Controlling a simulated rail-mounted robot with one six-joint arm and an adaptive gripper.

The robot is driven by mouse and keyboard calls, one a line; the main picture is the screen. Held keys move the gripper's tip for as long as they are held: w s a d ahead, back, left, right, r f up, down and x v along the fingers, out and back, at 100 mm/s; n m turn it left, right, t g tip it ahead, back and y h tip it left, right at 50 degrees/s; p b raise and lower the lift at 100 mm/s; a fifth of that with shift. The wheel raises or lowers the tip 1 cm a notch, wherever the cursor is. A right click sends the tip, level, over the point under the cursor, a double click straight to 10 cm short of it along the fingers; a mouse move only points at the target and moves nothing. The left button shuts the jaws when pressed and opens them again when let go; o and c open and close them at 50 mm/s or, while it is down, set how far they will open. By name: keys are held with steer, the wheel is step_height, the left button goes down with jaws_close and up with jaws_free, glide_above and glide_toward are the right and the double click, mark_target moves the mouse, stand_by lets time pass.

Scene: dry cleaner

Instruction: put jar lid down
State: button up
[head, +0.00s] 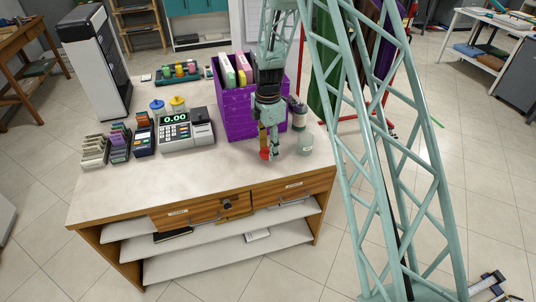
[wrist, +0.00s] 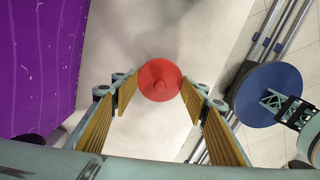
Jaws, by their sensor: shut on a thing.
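In the head view the lid (head: 265,154) shows as a small red spot under my gripper (head: 268,146), over the front right of the counter (head: 230,180). I cannot tell whether the lid touches the counter. Two small jars, one with a blue lid (head: 157,106) and one with a yellow lid (head: 177,104), stand on the counter's left half.
A purple crate (head: 236,115) with folders stands just behind and left of my gripper. A clear bottle-like object (head: 305,142) stands close on the right. A cash register (head: 177,131) and card racks (head: 95,150) fill the left. The counter's front strip is clear.

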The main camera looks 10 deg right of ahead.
mark_target(268, 152)
steer(key=shift+f, duration=1.45)
steer(key=shift+f+b, duration=0.1)
steer(key=shift+b, duration=0.2)
steer(key=o, duration=0.7)
steer(key=shift+r, duration=0.2)
step_height(268, 152, up, 11)
steer(key=shift+r+p, duration=0.15)
steer(key=shift+p, duration=0.7)
steer(key=shift+r, duration=0.3)
